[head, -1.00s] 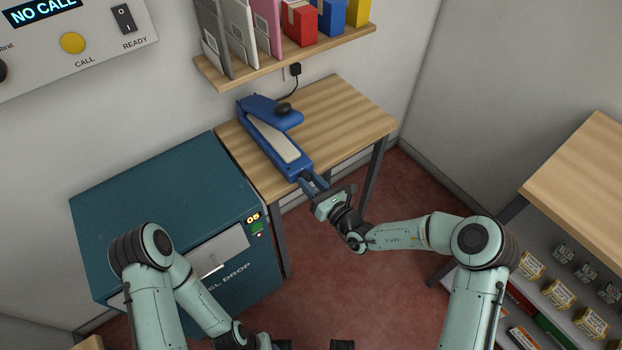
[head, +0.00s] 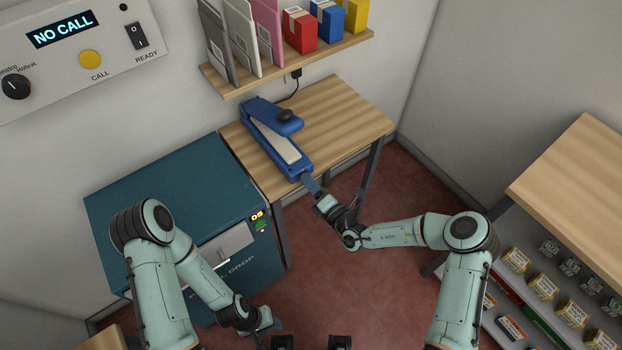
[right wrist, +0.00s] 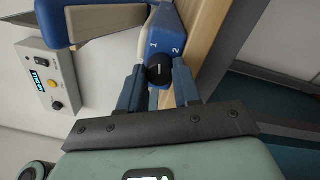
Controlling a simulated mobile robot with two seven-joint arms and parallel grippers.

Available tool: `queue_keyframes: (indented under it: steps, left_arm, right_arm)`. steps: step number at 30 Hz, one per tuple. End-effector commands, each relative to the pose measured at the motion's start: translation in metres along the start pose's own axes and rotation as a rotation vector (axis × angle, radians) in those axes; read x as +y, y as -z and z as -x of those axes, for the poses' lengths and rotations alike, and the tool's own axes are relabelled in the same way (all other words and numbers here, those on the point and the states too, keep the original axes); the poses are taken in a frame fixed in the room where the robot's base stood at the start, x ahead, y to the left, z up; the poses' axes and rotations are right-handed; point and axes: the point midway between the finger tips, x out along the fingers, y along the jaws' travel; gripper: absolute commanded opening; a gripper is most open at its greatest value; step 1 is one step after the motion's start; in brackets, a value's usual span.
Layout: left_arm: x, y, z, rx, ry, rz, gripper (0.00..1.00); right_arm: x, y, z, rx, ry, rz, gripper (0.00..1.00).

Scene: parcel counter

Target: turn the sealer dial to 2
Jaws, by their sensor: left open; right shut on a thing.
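The blue sealer (head: 277,139) lies on the wooden table, its near end toward my right arm. In the right wrist view, its small black dial (right wrist: 159,70) is on that end face, with the numerals 1 and 2 printed beside it. A short pale mark shows on the dial; I cannot tell which numeral it points at. My right gripper (head: 314,188) is at the sealer's near end and shut on the dial, one finger on each side in the right wrist view (right wrist: 159,88). My left gripper (head: 270,324) is open and empty, low in the head view, away from the sealer.
The teal parcel-drop cabinet (head: 170,180) stands left of the wooden table (head: 345,112). A shelf (head: 300,64) with binders and boxes hangs above. A wall panel (head: 60,62) reads NO CALL. Stocked shelves (head: 540,285) are at right. Red floor between is clear.

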Motion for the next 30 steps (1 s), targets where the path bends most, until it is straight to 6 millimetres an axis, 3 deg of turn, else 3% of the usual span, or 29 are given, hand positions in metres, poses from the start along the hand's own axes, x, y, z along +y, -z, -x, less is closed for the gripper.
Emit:
queue_keyframes:
  steps: [15,30]
  left_arm:
    - [0.022,0.022,0.04,0.031,-0.011,-0.011,0.43]
    - [0.031,0.033,0.054,0.046,-0.016,-0.016,0.43]
  right_arm:
    - [0.002,-0.001,-0.001,-0.021,0.004,-0.465,0.02]
    - [0.001,0.0,0.0,-0.03,0.006,-0.685,0.02]
